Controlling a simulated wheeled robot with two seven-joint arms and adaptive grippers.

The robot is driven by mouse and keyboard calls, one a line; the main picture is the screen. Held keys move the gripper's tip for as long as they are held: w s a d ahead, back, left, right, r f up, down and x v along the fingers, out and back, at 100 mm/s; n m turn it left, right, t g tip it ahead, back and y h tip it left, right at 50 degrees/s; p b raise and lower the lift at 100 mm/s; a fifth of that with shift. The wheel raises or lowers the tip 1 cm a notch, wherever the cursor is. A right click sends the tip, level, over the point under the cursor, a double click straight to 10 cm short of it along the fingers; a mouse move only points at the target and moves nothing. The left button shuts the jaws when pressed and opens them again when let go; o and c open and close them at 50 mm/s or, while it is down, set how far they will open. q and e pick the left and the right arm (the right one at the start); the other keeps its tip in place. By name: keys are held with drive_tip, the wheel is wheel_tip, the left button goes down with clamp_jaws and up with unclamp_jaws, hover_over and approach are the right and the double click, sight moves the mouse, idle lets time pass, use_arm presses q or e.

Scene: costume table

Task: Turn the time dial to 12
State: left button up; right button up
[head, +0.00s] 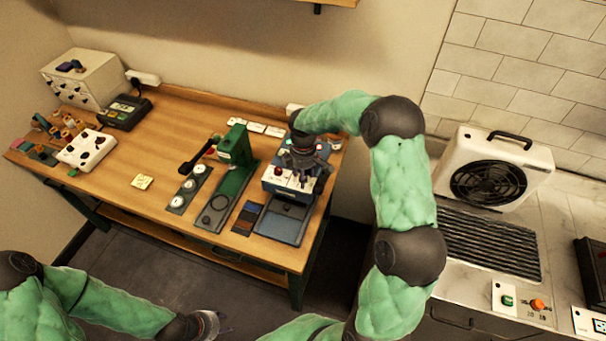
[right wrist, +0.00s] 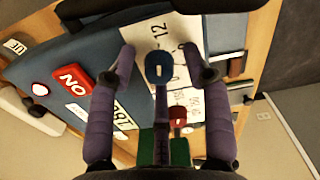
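The time dial is a small blue knob (right wrist: 158,66) with a pale mark, on a white scale plate in the right wrist view. A printed 12 (right wrist: 155,31) stands just beyond it; other figures are partly hidden. My right gripper (right wrist: 158,52) has its purple fingers spread on either side of the knob, with gaps between. In the head view my right gripper (head: 304,158) is over the blue machine (head: 283,216) and hides the dial. My left gripper (head: 208,324) is low at the bottom edge, away from the table, its fingers too small to read.
A red knob (right wrist: 178,118) and a red NO label (right wrist: 75,79) are near the dial. A green press (head: 236,150) with a black handle stands left of the machine. The table's front left (head: 130,205) is mostly clear. A fan unit (head: 490,178) stands on the right counter.

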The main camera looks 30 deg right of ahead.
wheel_tip(320, 180, up, 12)
idle(0.8)
idle(0.4)
